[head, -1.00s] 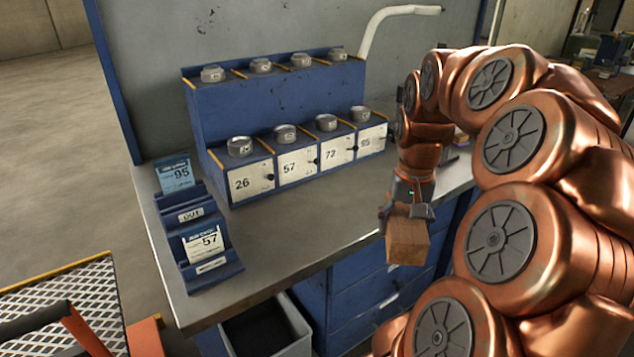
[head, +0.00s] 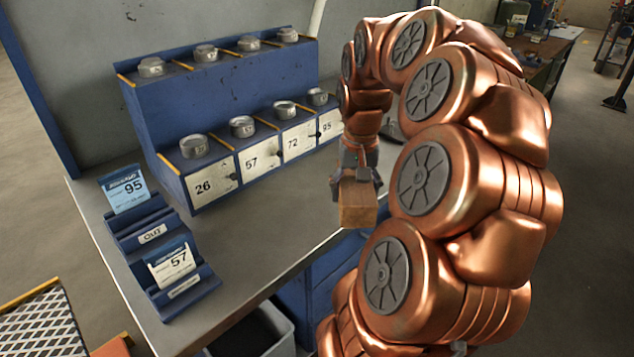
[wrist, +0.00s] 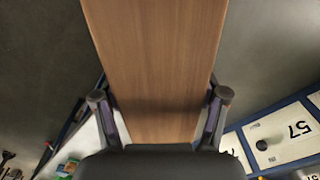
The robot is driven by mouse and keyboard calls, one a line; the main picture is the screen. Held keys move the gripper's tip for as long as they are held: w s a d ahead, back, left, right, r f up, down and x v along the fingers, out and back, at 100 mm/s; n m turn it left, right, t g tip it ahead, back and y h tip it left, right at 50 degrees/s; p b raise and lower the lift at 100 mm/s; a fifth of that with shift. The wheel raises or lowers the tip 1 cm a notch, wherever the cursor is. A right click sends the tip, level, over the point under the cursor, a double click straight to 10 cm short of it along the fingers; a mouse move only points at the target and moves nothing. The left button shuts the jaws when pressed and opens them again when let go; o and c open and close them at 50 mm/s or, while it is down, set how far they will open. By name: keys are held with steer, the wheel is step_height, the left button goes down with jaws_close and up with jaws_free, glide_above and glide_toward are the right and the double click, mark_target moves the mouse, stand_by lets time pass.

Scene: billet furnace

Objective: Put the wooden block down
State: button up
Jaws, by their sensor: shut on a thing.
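The wooden block (head: 358,204) is a light brown, square-edged piece. My gripper (head: 357,176) is shut on it, pointing down, with the block hanging below the fingers near the front edge of the grey workbench (head: 262,232). I cannot tell whether the block touches the bench or is held above it. In the wrist view the block (wrist: 158,65) fills the middle, with a finger on each side of it.
A blue stepped rack (head: 225,90) with metal pucks and doors numbered 26, 57, 72 and 95 stands at the back. A blue card holder (head: 155,245) stands at the bench's left end. Bare bench top lies between them. A bin (head: 250,335) is below.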

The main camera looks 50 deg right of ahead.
steer(key=p, duration=0.2)
glide_above(316, 191)
steer(key=shift+s+f, duration=0.1)
steer(key=shift+f, duration=0.55)
steer(key=shift+f+p, duration=0.55)
steer(key=shift+f, duration=1.15)
steer(key=shift+f, duration=0.15)
steer(key=o, duration=1.6)
step_height(316, 191, up, 12)
steer(key=shift+r+b, duration=0.1)
steer(key=shift+b, duration=0.6)
steer(key=shift+a, duration=0.1)
